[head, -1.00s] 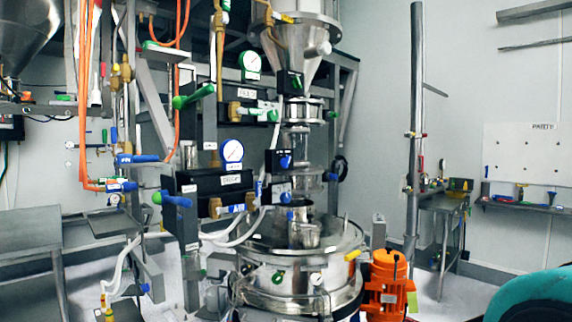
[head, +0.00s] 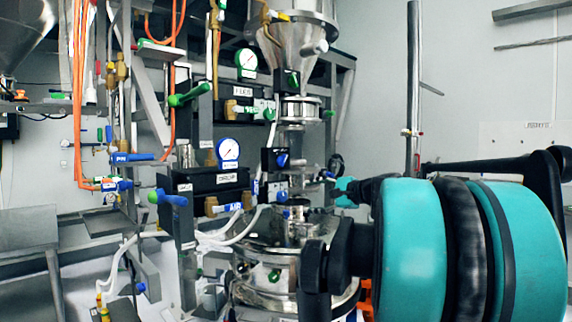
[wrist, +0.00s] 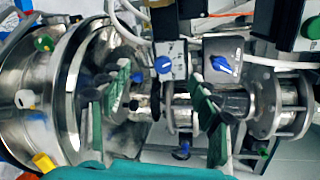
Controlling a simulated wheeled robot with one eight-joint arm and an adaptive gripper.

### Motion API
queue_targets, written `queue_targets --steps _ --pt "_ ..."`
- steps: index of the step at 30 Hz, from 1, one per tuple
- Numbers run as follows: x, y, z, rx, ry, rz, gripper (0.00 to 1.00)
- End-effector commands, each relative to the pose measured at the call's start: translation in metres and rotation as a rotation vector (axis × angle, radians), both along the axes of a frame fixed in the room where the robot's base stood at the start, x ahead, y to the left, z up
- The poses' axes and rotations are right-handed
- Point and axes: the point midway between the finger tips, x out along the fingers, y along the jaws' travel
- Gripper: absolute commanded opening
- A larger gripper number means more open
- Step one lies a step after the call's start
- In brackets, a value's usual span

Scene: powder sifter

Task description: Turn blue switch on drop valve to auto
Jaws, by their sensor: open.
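A blue switch (head: 282,160) sits on a small dark box beside the sifter's vertical pipe in the head view. In the wrist view a blue rotary switch (wrist: 222,65) sits on a dark box with a pale face. In the head view my gripper (head: 347,191) is right of the switch, partly hidden by my arm.
The steel sifter drum (head: 265,250) stands below the switch. Hoses and pipes crowd this side. A vertical steel pole (head: 412,80) stands behind my arm.

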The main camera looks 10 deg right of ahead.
Motion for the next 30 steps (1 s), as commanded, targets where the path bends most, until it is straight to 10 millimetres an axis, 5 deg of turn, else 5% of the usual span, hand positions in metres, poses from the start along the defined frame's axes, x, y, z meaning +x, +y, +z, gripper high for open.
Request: queue_targets --steps 3,7,14,30 --pt "0.011 -0.027 0.061 0.156 -0.034 -0.057 0.63" --pt "0.015 -0.041 0.094 0.243 -0.056 -0.083 0.63" --pt "0.03 -0.031 0.099 0.259 -0.059 -0.082 0.63" --pt "0.115 0.031 0.098 0.257 -0.059 -0.083 0.63"
